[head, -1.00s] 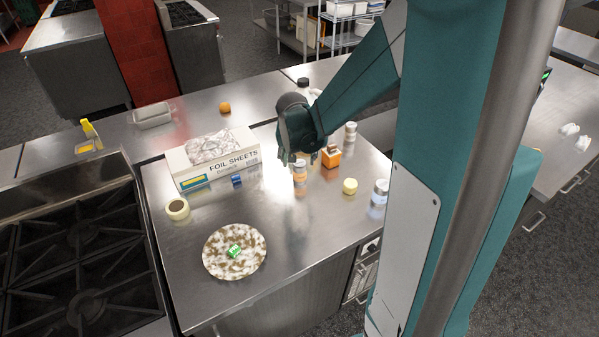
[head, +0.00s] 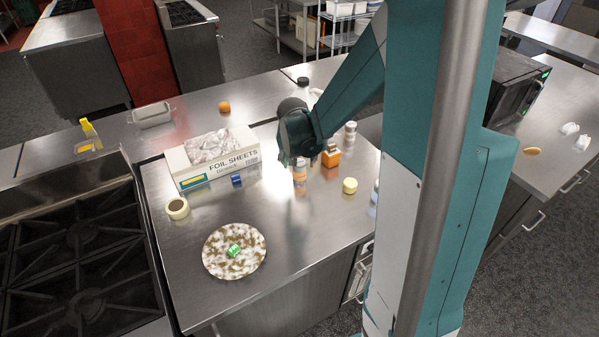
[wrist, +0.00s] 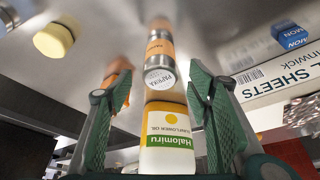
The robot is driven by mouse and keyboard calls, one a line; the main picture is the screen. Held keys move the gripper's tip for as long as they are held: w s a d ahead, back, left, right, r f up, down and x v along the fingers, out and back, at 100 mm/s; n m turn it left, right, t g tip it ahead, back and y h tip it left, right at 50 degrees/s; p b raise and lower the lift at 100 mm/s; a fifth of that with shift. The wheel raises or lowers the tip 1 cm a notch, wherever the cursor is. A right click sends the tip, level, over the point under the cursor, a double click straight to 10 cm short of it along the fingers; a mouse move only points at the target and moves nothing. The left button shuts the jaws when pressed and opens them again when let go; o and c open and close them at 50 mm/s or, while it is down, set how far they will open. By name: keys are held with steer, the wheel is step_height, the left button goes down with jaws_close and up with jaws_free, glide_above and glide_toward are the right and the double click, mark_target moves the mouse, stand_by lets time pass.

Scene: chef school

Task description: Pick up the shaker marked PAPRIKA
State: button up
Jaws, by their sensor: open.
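The PAPRIKA shaker (wrist: 160,48) stands upright on the steel counter, with its name on the pale lid and an orange band on its body. In the wrist view it shows beyond the fingertips, roughly midway between them. In the head view the shaker (head: 300,178) is partly hidden by my gripper (head: 296,160), which is over it. My gripper (wrist: 158,85) is open, with one green finger on each side and nothing held. In the wrist view a white and yellow Halomiru sunflower oil container (wrist: 168,150) shows low between the fingers.
Close right of the shaker is an orange item (head: 331,157), with another shaker (head: 350,132) behind. A yellow item (head: 349,186) stands front right. The foil sheets box (head: 222,165) and small blue box (head: 237,180) are left. The counter front has free room around the speckled plate (head: 213,266).

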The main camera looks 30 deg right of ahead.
mark_target(299, 163)
steer(key=shift+x, duration=2.6)
steer(key=c, duration=1.1)
steer(key=shift+r, duration=0.1)
steer(key=shift+r, duration=4.95)
